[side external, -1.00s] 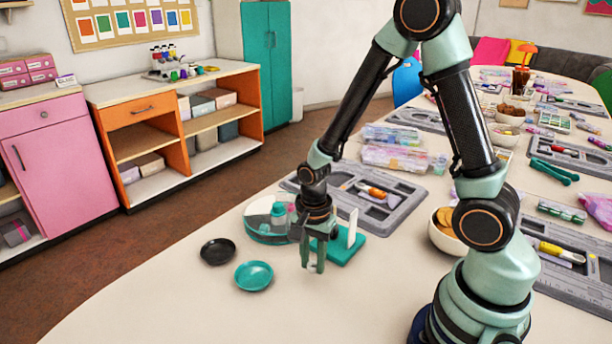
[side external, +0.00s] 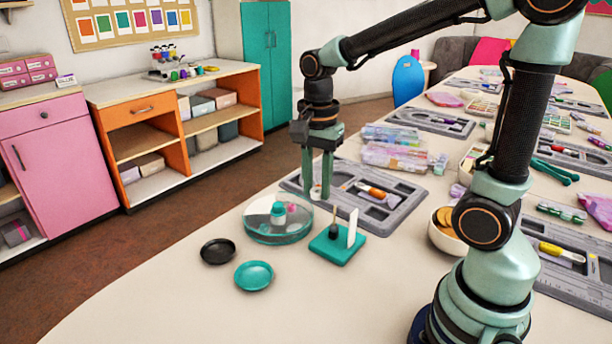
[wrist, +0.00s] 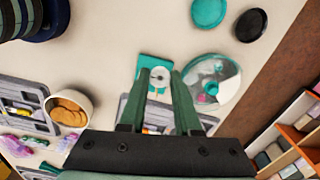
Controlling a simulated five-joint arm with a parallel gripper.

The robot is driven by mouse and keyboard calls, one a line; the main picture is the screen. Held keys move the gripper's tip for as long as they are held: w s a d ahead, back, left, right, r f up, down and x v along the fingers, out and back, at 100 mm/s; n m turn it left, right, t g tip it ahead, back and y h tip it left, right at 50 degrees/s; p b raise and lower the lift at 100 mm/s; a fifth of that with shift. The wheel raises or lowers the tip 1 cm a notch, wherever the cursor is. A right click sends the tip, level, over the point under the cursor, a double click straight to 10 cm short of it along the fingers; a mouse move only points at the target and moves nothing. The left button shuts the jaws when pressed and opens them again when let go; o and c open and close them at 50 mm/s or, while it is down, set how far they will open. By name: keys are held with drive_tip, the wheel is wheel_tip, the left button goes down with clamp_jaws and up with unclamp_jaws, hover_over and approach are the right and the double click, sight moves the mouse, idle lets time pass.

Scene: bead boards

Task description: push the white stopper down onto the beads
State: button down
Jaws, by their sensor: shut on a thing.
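My gripper (side external: 317,193) is raised above the grey sorting tray, behind the teal stand in the side view. In the wrist view, my gripper (wrist: 160,73) is shut on the white stopper (wrist: 160,77), a small round piece with a grey centre, between its fingertips. The stopper is hard to make out in the side view. The teal stand (side external: 328,251) has a dark upright peg (side external: 333,222) and a white upright card (side external: 352,229). The peg is thicker low down, but I cannot tell single beads. The wrist view shows the teal stand (wrist: 146,64) beyond the fingertips.
A clear round container (side external: 262,233) with teal and pink pieces stands left of the stand. A black dish (side external: 218,251) and a teal dish (side external: 254,276) lie nearer. The grey tray (side external: 408,205) lies behind. The near table is clear.

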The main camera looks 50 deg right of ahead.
drive_tip(key=d, duration=0.3)
drive_tip(key=w+d+f, duration=0.1)
drive_tip(key=d, duration=0.2)
drive_tip(key=d+f, duration=0.1)
drive_tip(key=d, duration=0.2)
drive_tip(key=shift+w+d, duration=0.25)
drive_tip(key=shift+w, duration=0.1)
drive_tip(key=shift+d+f, duration=0.15)
drive_tip(key=shift+f, duration=2.4)
drive_tip(key=shift+f, duration=1.45)
drive_tip(key=shift+f, duration=0.3)
drive_tip(key=shift+f, duration=1.55)
drive_tip(key=c, duration=0.5)
unclamp_jaws()
drive_tip(key=shift+c, duration=0.2)
